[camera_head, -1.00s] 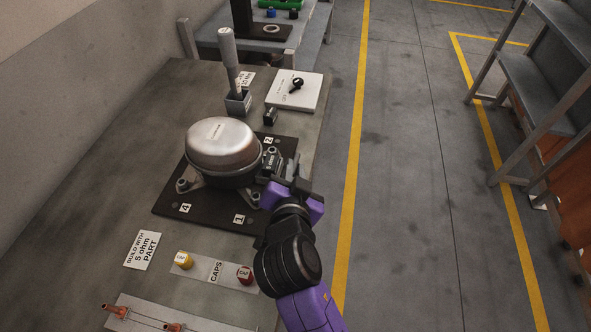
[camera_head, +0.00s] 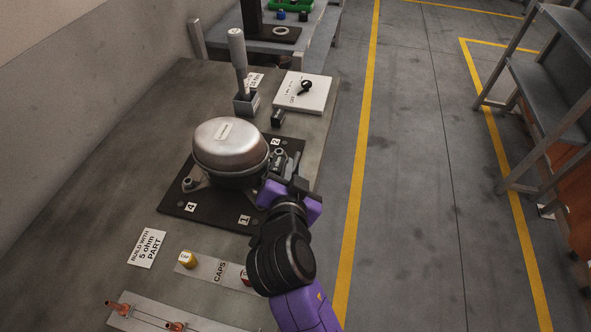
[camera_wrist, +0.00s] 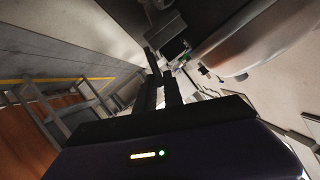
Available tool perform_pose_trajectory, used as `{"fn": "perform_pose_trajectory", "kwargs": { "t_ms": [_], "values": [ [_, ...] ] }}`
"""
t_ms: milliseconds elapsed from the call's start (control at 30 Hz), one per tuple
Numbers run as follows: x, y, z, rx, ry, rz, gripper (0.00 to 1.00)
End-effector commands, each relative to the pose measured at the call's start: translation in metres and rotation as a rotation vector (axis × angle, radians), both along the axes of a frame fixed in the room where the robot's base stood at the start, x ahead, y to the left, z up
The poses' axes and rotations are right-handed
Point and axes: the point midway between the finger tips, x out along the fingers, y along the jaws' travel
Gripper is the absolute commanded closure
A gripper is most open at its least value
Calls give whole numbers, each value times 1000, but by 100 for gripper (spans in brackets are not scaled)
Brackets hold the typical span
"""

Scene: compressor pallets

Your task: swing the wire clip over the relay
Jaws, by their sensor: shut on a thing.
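The silver and black compressor (camera_head: 229,147) stands on a dark plate (camera_head: 213,222) with numbered corners. The relay (camera_head: 276,162) is a small dark block on its right side, partly hidden by my gripper. My gripper (camera_head: 289,180) is at the relay, on the side away from the compressor. In the wrist view my gripper's dark fingers (camera_wrist: 157,75) are close together, with their tips by the relay (camera_wrist: 174,48). They are shut on the wire clip, which is too thin and too covered to make out clearly, so its angle cannot be told.
A grey lever (camera_head: 239,60) stands in a holder behind the compressor, beside a white board (camera_head: 304,92). A yellow cap (camera_head: 187,259) and a mostly covered red cap lie in front. A card (camera_head: 147,247) reads "BUILD WITH 5 ohm PART". Open floor lies right.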

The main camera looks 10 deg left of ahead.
Motion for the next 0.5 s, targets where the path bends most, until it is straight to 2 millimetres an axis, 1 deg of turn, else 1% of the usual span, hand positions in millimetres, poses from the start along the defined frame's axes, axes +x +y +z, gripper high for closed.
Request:
{"fn": "perform_pose_trajectory", "kwargs": {
  "t_ms": [33, 133, 500],
  "values": [
    [-1, 5, 1, 3, -1, 7, 100],
    [-1, 9, 2, 3, -2, 7, 100],
    [0, 9, 4, 3, -4, 4, 100]
  ]
}}
